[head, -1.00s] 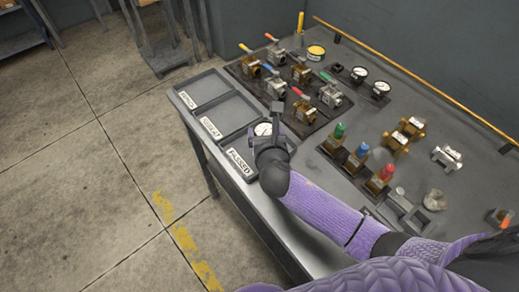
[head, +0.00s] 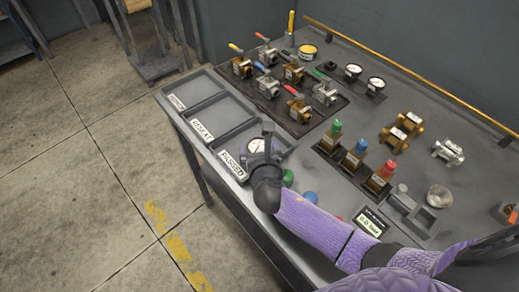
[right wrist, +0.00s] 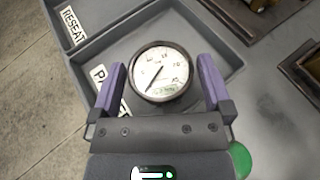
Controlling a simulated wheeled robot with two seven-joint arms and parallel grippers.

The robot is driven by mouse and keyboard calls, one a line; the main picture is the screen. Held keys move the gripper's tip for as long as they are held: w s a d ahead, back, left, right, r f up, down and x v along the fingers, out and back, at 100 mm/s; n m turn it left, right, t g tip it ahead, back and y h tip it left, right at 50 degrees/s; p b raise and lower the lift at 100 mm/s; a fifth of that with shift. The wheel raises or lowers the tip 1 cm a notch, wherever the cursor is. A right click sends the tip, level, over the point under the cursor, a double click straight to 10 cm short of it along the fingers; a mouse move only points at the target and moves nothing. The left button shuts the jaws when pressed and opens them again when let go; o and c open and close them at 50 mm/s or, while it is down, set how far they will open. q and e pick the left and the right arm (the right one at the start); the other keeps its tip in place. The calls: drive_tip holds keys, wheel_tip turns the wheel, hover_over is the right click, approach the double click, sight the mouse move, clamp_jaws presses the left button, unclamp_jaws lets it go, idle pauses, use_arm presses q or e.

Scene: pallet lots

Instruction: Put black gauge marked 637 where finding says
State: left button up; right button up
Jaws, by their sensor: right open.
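A round white-faced gauge with a dark rim (head: 256,146) is at the tray compartment labelled PASSED (head: 231,165). It also shows in the right wrist view (right wrist: 160,73), face up, with a green patch low on its dial. I cannot read a 637 on it. My right gripper (right wrist: 161,88) is open, with one purple finger on each side of the gauge; in the head view the gripper (head: 266,148) partly covers it. My left gripper is not in view. The RESEAT compartment (head: 201,131) and the far compartment (head: 176,103) look empty.
Two more gauges (head: 353,72) (head: 376,84) stand at the back. Several valves (head: 298,107) fill a dark tray right of the compartments. Green, blue and red-topped fittings (head: 356,154) stand closer. A small display (head: 370,222) reads about 0.0 bar.

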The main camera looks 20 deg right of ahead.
drive_tip(key=shift+s+r, duration=0.2)
drive_tip(key=shift+r, duration=0.1)
drive_tip(key=p+v, duration=0.4)
drive_tip(key=v, duration=0.7)
drive_tip(key=shift+s, duration=0.25)
